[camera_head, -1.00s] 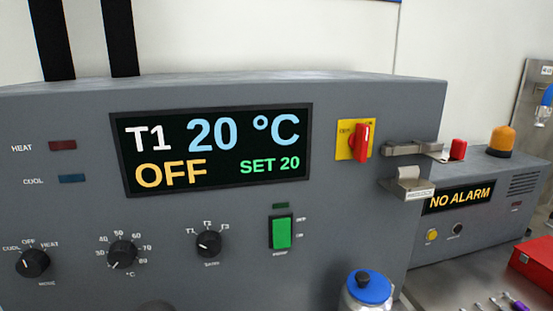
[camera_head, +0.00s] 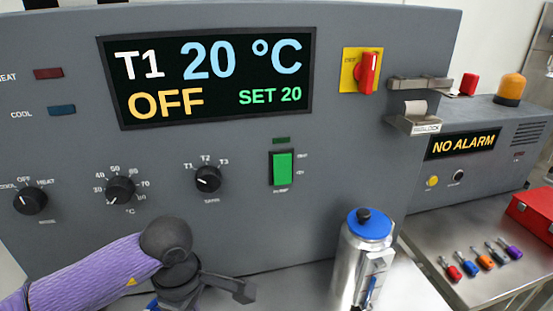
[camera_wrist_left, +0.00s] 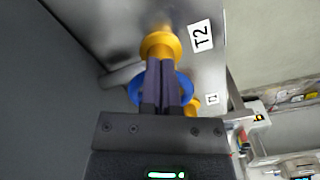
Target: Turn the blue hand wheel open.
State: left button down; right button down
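The blue hand wheel (camera_wrist_left: 186,88) shows in the left wrist view as a blue ring, partly covered by my fingers. A yellow round part (camera_wrist_left: 158,45) lies just beyond the fingertips, near a "T2" label. My left gripper (camera_wrist_left: 163,62) has its two dark fingers side by side, across the wheel; I see no clear gap and nothing evident between them. Whether they touch the wheel I cannot tell. In the head view my left arm comes in at the bottom left, and its fingers are not clearly visible. My right gripper is in neither view.
A grey control panel (camera_head: 330,200) fills the back, its display reading T1, 20 °C, OFF. A steel flask with a blue lid (camera_head: 370,223) stands right of my left arm.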

pick_arm(q)
jog(key=shift+w, duration=0.25)
jog(key=shift+d, duration=0.1)
notch_tip(320, 180, up, 6)
jog(key=p, duration=0.3)
jog(key=shift+d, duration=0.3)
